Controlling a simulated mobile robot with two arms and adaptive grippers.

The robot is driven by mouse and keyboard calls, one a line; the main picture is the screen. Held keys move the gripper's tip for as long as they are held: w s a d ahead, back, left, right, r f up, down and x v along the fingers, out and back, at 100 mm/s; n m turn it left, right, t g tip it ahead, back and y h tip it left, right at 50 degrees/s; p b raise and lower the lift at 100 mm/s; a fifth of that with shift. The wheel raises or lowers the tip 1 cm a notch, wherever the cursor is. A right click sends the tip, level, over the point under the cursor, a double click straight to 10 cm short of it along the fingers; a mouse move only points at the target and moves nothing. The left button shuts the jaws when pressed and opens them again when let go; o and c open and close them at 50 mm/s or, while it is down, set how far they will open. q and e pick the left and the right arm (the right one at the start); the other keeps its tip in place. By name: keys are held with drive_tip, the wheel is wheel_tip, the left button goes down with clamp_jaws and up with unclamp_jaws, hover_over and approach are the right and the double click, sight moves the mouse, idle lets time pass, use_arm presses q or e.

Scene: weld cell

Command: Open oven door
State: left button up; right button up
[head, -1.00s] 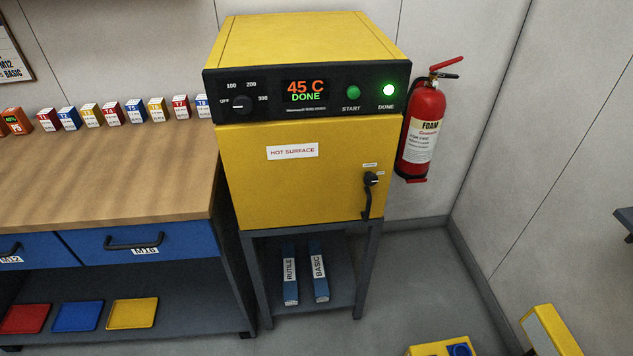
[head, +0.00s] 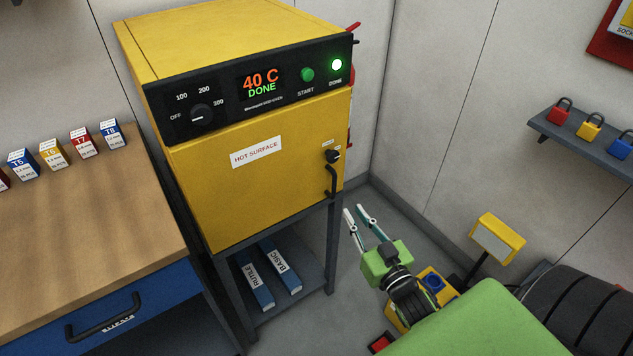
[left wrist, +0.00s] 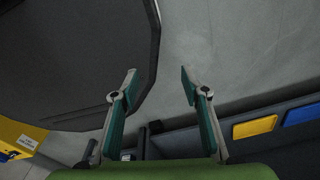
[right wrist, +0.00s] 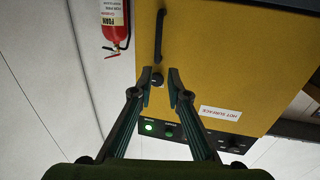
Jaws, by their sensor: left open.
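The yellow oven (head: 215,165) stands on a dark stand with its door (head: 290,185) closed. Its display reads 40 C DONE and the green DONE light is lit. A dark handle (head: 331,181) and a small black latch knob (head: 333,156) sit at the door's right side. My right gripper (head: 355,212) is open and empty, right of and below the handle, apart from it. In the right wrist view the handle (right wrist: 160,36) and knob (right wrist: 157,80) lie beyond the open fingers. My left gripper (left wrist: 160,75) is open and empty over the floor; the head view does not show it.
A wooden workbench (head: 90,225) with small boxes stands left of the oven. A red fire extinguisher (right wrist: 115,22) hangs on the wall beside the oven. A shelf with padlocks (head: 580,140) is at the right. Blue and yellow trays (left wrist: 255,127) show in the left wrist view.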

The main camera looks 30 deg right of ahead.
approach(335, 182)
drive_tip(key=w, duration=0.5)
drive_tip(key=w+d, duration=0.1)
drive_tip(key=w, duration=0.1)
drive_tip(key=w+p, duration=0.1)
drive_tip(key=w, duration=0.2)
drive_tip(key=shift+w+d+f, duration=0.1)
drive_tip(key=shift+w+d, duration=0.05)
drive_tip(key=shift+w, duration=0.15)
use_arm(q)
drive_tip(key=shift+s+d+r, duration=0.2)
drive_tip(key=shift+d+r, duration=0.1)
drive_tip(key=shift+r, duration=0.3)
use_arm(e)
clamp_jaws()
